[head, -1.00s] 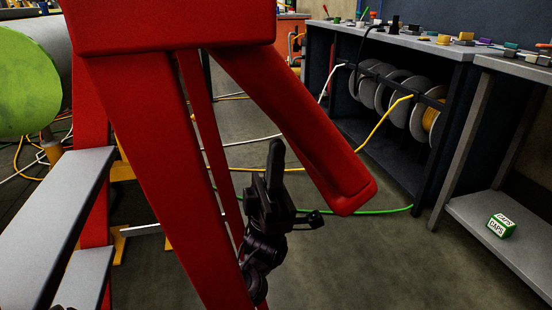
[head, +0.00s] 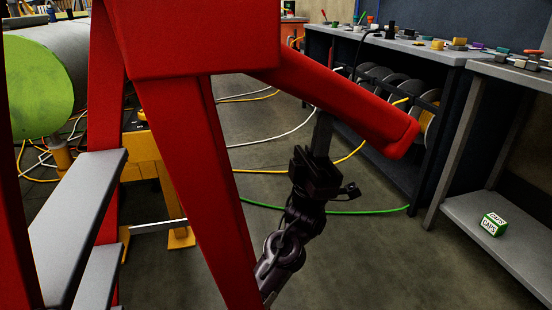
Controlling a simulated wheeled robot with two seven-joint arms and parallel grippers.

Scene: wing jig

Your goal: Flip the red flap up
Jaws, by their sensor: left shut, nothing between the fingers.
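The red flap (head: 345,98) sticks out to the right from the red frame (head: 195,40), sloping down towards its rounded free end. My left gripper (head: 322,128) is below the flap, near the middle of its length, with its fingers pointing up. The fingers are shut and hold nothing. Their tips meet the flap's lower edge in the picture; I cannot tell whether they touch it. Part of my left arm is hidden behind a red leg of the frame. My right gripper is not in view.
Grey steps (head: 85,215) stand at the left, beside the red legs. A dark workbench (head: 440,50) with cable reels is behind the flap. A green-and-white box (head: 494,224) sits on a low shelf at the right. Cables cross the floor.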

